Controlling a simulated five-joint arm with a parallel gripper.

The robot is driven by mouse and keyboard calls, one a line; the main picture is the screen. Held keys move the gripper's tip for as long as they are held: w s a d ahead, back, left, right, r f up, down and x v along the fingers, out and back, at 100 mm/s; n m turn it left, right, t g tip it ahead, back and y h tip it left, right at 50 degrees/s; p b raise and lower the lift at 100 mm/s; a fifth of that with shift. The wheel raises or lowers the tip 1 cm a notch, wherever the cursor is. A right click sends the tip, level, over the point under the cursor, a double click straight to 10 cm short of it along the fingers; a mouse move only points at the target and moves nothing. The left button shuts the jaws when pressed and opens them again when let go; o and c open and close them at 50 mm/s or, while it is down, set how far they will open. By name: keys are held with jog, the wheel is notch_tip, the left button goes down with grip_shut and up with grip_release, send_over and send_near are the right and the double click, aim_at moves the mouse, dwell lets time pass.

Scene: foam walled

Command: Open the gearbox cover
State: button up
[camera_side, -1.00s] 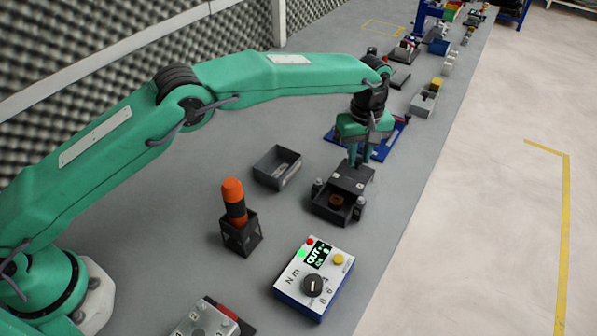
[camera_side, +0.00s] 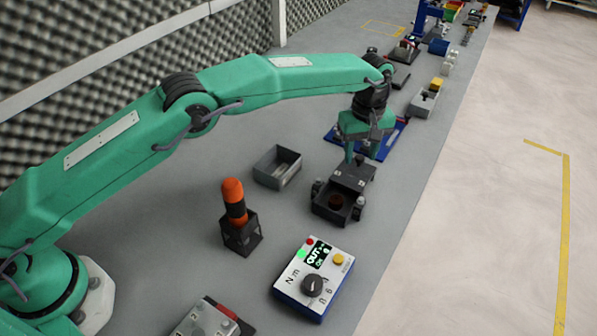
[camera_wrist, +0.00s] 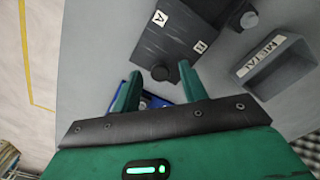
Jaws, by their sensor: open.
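The gearbox (camera_side: 332,207) is a dark box with round knobs at its sides. Its near part is open at the top and shows a brownish round part inside. The dark flat cover (camera_side: 352,176) lies over the far part. In the wrist view the cover (camera_wrist: 165,38) shows white labels and a dark round knob near its edge. My gripper (camera_side: 356,158) is over the cover's far edge. In the wrist view its green fingers (camera_wrist: 160,88) are spread, with nothing held between them. Whether they touch the cover cannot be told.
A grey bin (camera_side: 277,168) stands left of the gearbox and shows a METAL label in the wrist view (camera_wrist: 278,62). An orange-topped tool in a dark holder (camera_side: 238,215) and a control box (camera_side: 313,278) stand nearer. A blue tray (camera_side: 385,145) lies beyond my gripper.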

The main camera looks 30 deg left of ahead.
aim_at(358, 156)
jog(key=shift+r, duration=0.1)
jog(key=shift+r, duration=3.8)
jog(key=s+a+r+m+t, duration=0.2)
jog(key=s+a+r, duration=0.1)
jog(key=a+r, duration=0.9)
jog(key=s+a+r+m, duration=0.2)
jog(key=s+a+r, duration=0.5)
jog(key=s, duration=0.2)
jog(key=s+a+f+m+t, duration=0.1)
jog(key=s+a+f, duration=0.1)
jog(key=s, duration=0.6)
jog(key=s+a+f+m+t, duration=0.1)
jog(key=s+a+f+m, duration=0.1)
jog(key=s+a, duration=0.3)
jog(key=s+a+f+m+t, duration=0.1)
jog(key=s+a+f, duration=0.3)
jog(key=s, duration=0.7)
jog(key=shift+a+m+t, duration=0.25)
jog(key=shift+m+t, duration=0.05)
jog(key=shift+m, duration=0.2)
